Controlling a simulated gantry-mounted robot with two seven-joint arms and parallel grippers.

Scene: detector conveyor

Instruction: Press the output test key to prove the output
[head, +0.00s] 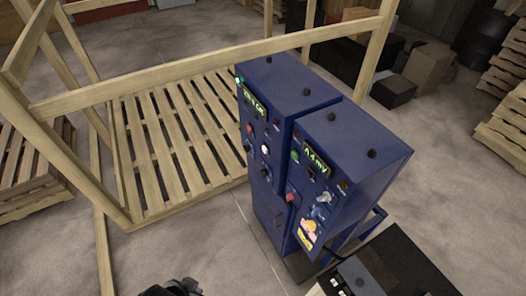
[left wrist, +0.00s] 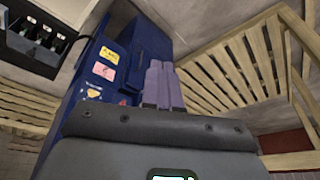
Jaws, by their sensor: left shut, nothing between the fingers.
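Two blue control cabinets (head: 290,92) stand side by side in the head view. The left one has a lit green display (head: 253,104), and the right one has a lit display (head: 315,160) ending in "mV". Small knobs, lamps and buttons sit on both fronts, including a white round one (head: 265,149) and a green one (head: 295,156). I cannot tell which is the output test key. In the left wrist view my left gripper (left wrist: 162,82) is shut and empty, its fingers in front of the blue cabinet (left wrist: 140,50). Contact is not clear. My right gripper is not in view.
A black box with pale keys (head: 385,265) is at the lower right; a similar box (left wrist: 40,40) shows in the left wrist view. A wooden frame (head: 200,75) with slatted pallets is at left. Stickers (head: 308,232) mark the right cabinet. Open floor lies in front.

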